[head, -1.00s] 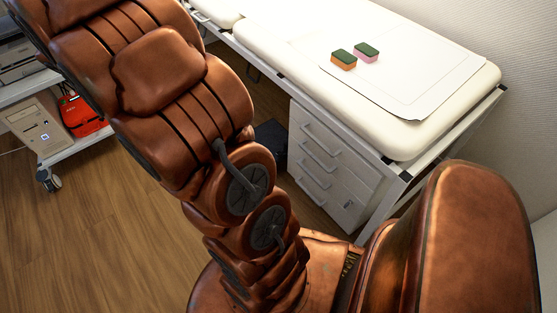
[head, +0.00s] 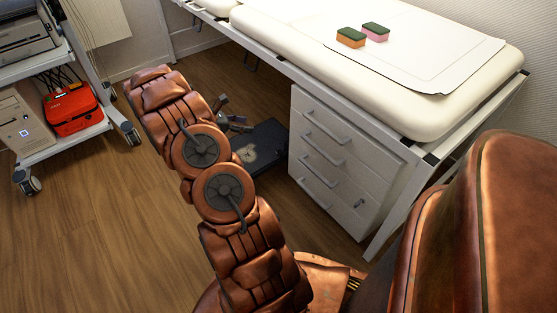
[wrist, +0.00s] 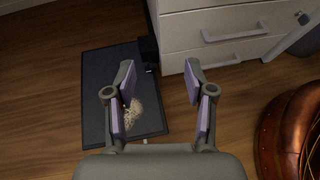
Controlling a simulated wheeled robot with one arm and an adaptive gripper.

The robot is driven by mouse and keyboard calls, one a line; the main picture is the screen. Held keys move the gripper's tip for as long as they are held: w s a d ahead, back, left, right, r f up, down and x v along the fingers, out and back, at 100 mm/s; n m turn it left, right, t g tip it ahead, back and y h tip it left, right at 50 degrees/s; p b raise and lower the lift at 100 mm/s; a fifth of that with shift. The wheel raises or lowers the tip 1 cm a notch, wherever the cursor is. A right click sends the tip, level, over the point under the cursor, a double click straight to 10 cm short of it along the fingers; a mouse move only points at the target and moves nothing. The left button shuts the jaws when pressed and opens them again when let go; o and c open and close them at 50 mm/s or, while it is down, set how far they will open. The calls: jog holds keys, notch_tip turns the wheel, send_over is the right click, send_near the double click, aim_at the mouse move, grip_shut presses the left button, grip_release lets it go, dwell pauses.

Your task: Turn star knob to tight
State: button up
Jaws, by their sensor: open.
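I cannot make out a star knob in either view. My gripper (wrist: 160,78) is open and empty in the wrist view, with its two fingers wide apart over the floor. In the head view my gripper (head: 233,115) shows partly behind my arm, low near the drawer unit. Below it lies a flat dark plate (wrist: 98,85) with a pale patch, partly hidden by the left finger. A small black part (wrist: 148,52) stands at the plate's edge beside the drawers. The plate also shows in the head view (head: 268,140).
A white drawer unit (head: 335,165) stands right of the plate under the padded couch (head: 440,115). Two sponges, orange (head: 350,42) and pink (head: 376,37), lie on the couch. A cart (head: 75,140) with a red case (head: 70,108) stands left. Wooden floor is free between.

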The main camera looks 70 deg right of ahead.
aim_at(277, 152)
jog(key=s+d+f+n+b, duration=0.1)
jog(key=d+f+b, duration=0.1)
jog(key=f, duration=0.5)
jog(key=s+d+f+n+h+b, duration=0.1)
jog(key=d+f+b, duration=0.2)
jog(key=f, duration=0.5)
jog(key=s+d+f+n+b, duration=0.1)
jog(key=d+f+n+b, duration=0.1)
jog(key=f, duration=0.5)
jog(key=shift+s+d+f+b, duration=0.15)
jog(key=shift+d+f+b, duration=0.25)
jog(key=shift+d, duration=0.3)
jog(key=shift+s+d+f+h, duration=0.3)
jog(key=shift+s+d+f, duration=0.05)
jog(key=shift+d+f, duration=0.1)
jog(key=b+x, duration=0.2)
jog(key=x, duration=0.3)
jog(key=shift+s+d+b, duration=0.1)
jog(key=shift+d+b, duration=0.15)
jog(key=shift+b, duration=0.15)
jog(key=shift+s+d+f, duration=0.1)
jog(key=shift+s+d, duration=0.25)
jog(key=shift+d, duration=0.1)
jog(key=shift+c, duration=0.4)
